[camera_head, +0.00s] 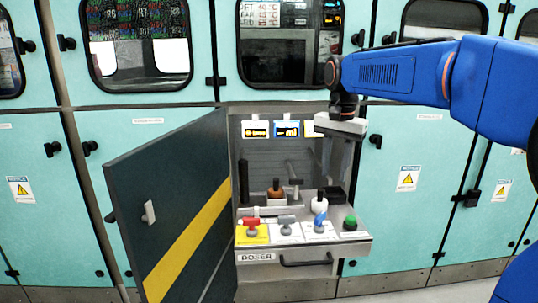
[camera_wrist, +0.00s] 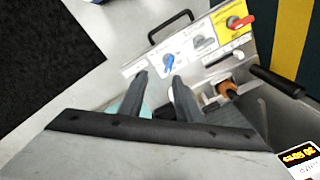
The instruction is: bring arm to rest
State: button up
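My gripper (camera_head: 342,165) hangs down from the blue arm, in front of the right part of the open cabinet bay. In the wrist view my gripper (camera_wrist: 158,78) shows two dark fingers apart, with nothing seen held between them. A white bottle with a black top (camera_head: 318,202) stands on the doser unit (camera_head: 354,237), below and left of the fingers. In the wrist view the fingers partly hide a white thing and a greenish thing behind them.
The dark door with a yellow stripe (camera_head: 192,245) stands open at left. The doser has a red valve (camera_head: 250,222), grey valve (camera_head: 287,220), blue valve (camera_head: 320,220) and green knob (camera_head: 350,222). An orange-brown bottle (camera_head: 275,193) stands behind. Turquoise cabinets (camera_head: 411,215) line the wall.

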jog(key=s+d+f+n+t, duration=0.1)
jog(key=s+d+f+n, duration=0.1)
jog(key=s+f, duration=0.4)
jog(key=s+d+f+n+t, duration=0.1)
jog(key=s+f+n, duration=0.2)
jog(key=s, duration=1)
jog(key=s+d+f+n+t, duration=0.2)
jog(key=s+f, duration=0.7)
jog(key=shift+s+d+f+n, duration=0.2)
jog(key=shift+s+d+n, duration=0.05)
jog(key=shift+d+n, duration=0.15)
jog(key=shift+a+r, duration=0.1)
